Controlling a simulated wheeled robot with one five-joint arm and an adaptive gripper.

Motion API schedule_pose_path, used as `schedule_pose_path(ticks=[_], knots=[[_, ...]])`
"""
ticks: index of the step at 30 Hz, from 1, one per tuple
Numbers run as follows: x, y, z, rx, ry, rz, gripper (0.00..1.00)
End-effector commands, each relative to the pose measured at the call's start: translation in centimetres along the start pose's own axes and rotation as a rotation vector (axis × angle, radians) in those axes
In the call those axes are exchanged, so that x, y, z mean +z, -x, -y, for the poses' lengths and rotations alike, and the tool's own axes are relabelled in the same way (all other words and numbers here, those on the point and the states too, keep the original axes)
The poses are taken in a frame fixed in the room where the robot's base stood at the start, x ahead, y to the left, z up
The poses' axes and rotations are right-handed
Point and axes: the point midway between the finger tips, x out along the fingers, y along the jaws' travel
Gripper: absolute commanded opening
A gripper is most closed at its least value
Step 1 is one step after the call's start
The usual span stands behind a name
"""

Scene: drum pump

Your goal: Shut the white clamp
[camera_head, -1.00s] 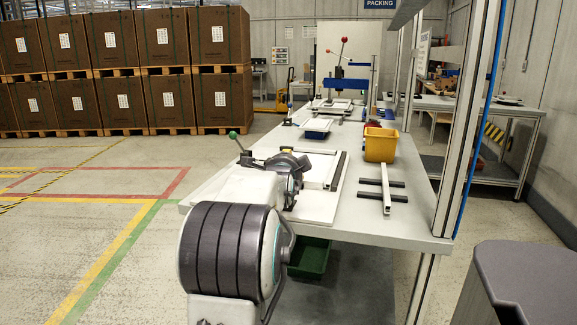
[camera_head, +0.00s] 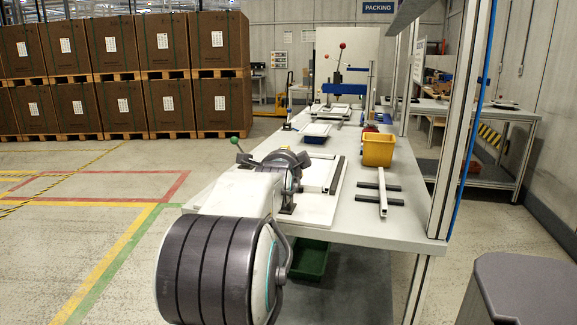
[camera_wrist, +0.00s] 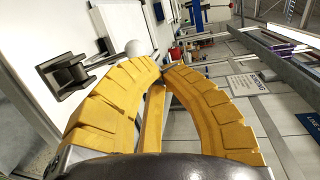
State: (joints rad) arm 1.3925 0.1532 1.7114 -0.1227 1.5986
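In the wrist view, the clamp with a white ball knob (camera_wrist: 135,47) has a dark base (camera_wrist: 66,76) on a pale plate. Its lever runs from the base to the knob. My gripper (camera_wrist: 163,69) shows two curved yellow fingers with their tips together and nothing visible between them. The tips are just beside the white knob; I cannot tell whether they touch it. In the head view, my arm hides most of this area, and I cannot make out the white knob there. A green knob (camera_head: 234,140) on another lever shows left of my wrist.
The workbench (camera_head: 380,225) carries a white fixture plate (camera_head: 318,206), a yellow bin (camera_head: 377,150) and a metal bar on dark feet (camera_head: 382,192). A press with a red knob (camera_head: 342,46) stands at the far end. Open floor lies to the left.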

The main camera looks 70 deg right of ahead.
Motion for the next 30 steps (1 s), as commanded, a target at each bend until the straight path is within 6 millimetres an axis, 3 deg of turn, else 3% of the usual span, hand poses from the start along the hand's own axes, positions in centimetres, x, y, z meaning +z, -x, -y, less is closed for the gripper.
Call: schedule_pose_path(ticks=[6, 12, 30], knots=[[-0.1, 3.3, 1.9, -0.003, 0.0, -0.002, 0.0], [-0.1, 5.2, 2.7, -0.002, 0.0, -0.003, 0.0], [-0.1, 6.0, 2.9, -0.001, 0.0, -0.003, 0.0]])
